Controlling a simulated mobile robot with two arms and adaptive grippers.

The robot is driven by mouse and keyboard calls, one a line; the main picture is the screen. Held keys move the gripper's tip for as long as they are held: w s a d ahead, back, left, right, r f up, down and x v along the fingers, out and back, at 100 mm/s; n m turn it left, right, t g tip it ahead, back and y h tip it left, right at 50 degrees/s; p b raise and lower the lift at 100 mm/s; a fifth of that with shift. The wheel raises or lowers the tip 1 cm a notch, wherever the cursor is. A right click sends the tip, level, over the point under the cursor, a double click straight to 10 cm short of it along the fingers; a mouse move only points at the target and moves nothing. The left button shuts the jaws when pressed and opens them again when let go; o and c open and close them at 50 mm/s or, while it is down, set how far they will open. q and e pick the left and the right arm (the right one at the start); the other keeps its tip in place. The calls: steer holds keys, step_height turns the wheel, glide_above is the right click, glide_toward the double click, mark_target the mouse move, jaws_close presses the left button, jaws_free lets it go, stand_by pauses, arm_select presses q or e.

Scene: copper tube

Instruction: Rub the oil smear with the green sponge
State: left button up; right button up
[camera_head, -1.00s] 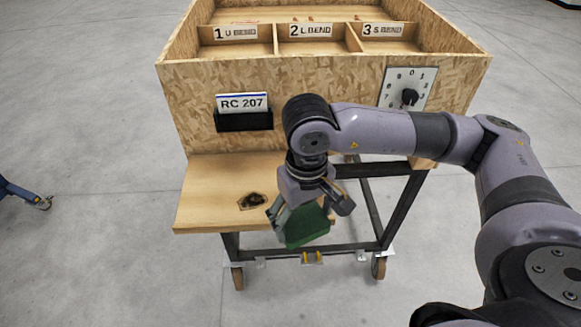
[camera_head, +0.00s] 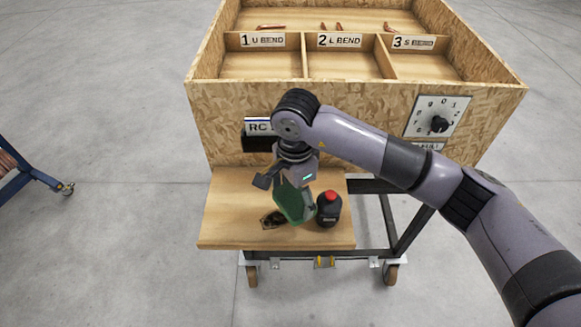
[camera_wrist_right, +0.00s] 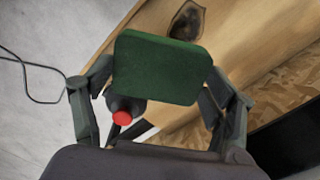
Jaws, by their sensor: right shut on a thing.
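My right gripper (camera_head: 286,190) is shut on the green sponge (camera_head: 294,205), holding it tilted over the wooden shelf. In the right wrist view the sponge (camera_wrist_right: 160,68) sits between the two fingers. The dark oil smear (camera_head: 271,219) is on the shelf, just left of the sponge's lower edge in the head view. In the right wrist view the smear (camera_wrist_right: 187,20) shows just beyond the sponge's far edge. I cannot tell whether the sponge touches the shelf. My left gripper is not in view.
A black bottle with a red cap (camera_head: 328,209) stands on the shelf (camera_head: 225,215), close to the right of the sponge. A blue trolley (camera_head: 38,177) is at far left.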

steer(key=shift+w+a, duration=0.2)
steer(key=shift+a, duration=0.15)
steer(key=shift+w+a+f+m, duration=0.1)
steer(key=shift+w+f+m, duration=0.15)
steer(key=shift+f, duration=0.2)
steer(key=shift+s+f, duration=0.1)
steer(key=shift+f, duration=0.25)
step_height(320, 180, down, 2)
steer(key=shift+s+f+b, duration=0.15)
steer(key=shift+f+b, duration=0.1)
steer(key=shift+b, duration=0.4)
steer(key=shift+f, duration=0.9)
arm_select(q)
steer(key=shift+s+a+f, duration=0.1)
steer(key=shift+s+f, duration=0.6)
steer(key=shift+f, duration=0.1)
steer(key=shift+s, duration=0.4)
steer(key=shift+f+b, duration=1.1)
steer(key=shift+b, duration=0.2)
arm_select(e)
steer(key=shift+f, duration=1)
